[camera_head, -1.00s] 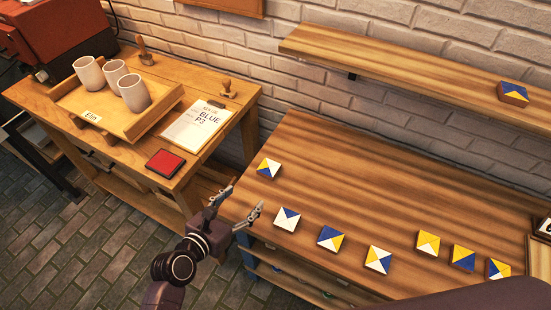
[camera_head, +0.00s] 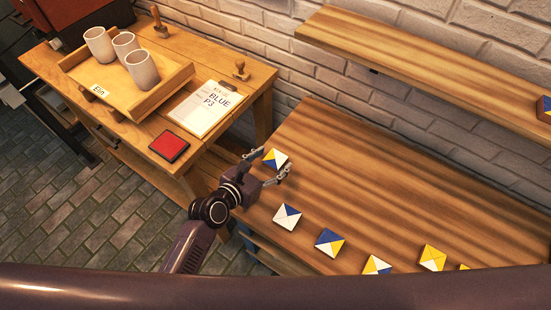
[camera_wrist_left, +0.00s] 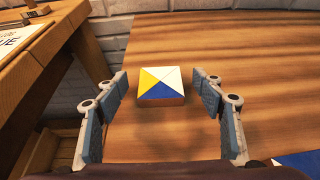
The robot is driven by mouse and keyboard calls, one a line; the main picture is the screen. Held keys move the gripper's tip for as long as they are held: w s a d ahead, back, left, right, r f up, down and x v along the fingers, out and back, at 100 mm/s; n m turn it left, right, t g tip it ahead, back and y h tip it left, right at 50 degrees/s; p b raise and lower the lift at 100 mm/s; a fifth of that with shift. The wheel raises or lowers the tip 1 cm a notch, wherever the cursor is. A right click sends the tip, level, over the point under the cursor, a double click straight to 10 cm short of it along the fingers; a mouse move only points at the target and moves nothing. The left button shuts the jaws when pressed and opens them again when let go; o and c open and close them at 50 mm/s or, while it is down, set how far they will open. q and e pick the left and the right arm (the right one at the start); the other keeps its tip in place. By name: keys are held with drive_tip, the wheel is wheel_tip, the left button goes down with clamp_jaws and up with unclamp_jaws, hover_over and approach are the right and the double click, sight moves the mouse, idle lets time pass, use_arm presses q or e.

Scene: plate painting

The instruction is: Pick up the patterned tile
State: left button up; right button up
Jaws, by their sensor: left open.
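A small square tile with yellow, white and blue triangles (camera_head: 276,159) lies flat near the left end of the long wooden table. My left gripper (camera_head: 270,168) is open and comes in over the table's left edge, close to this tile. In the left wrist view the tile (camera_wrist_left: 161,87) lies ahead, between the lines of the two spread fingers (camera_wrist_left: 158,115), touching neither. Several other patterned tiles lie in a row along the front, such as a white and blue one (camera_head: 287,216) and a blue, yellow and white one (camera_head: 329,242). My right gripper is not in view.
A side table at left holds a wooden tray (camera_head: 85,86) with three cups (camera_head: 125,46), a clipboard (camera_head: 207,106) and a red pad (camera_head: 169,146). A wall shelf (camera_head: 400,50) hangs above. The long table's middle (camera_head: 390,180) is clear.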

use_arm(q)
drive_tip(key=shift+x, duration=1.1)
drive_tip(key=c, duration=1.3)
drive_tip(key=shift+r, duration=0.1)
